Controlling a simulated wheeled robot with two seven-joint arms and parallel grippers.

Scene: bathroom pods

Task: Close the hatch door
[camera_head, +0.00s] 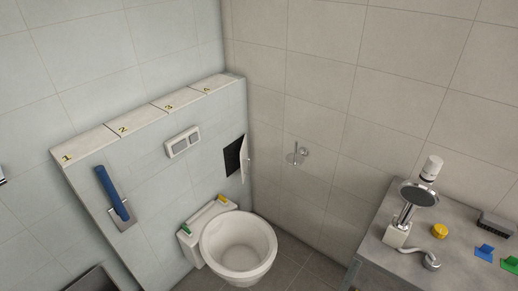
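The hatch is a small dark opening (233,157) in the tiled wall box, right of the flush plate and above the right side of the toilet. Its light-coloured hatch door (245,160) stands open on the right side of the opening, swung out from the wall and seen nearly edge-on. Neither of my grippers can be made out in this view, and nothing touches the door.
The toilet (238,248) stands below the hatch, with small green and yellow items on its back. A blue-handled item (112,193) hangs on the wall box. A metal holder (297,155) is on the right wall. A grey counter (385,262) with several objects stands at right.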

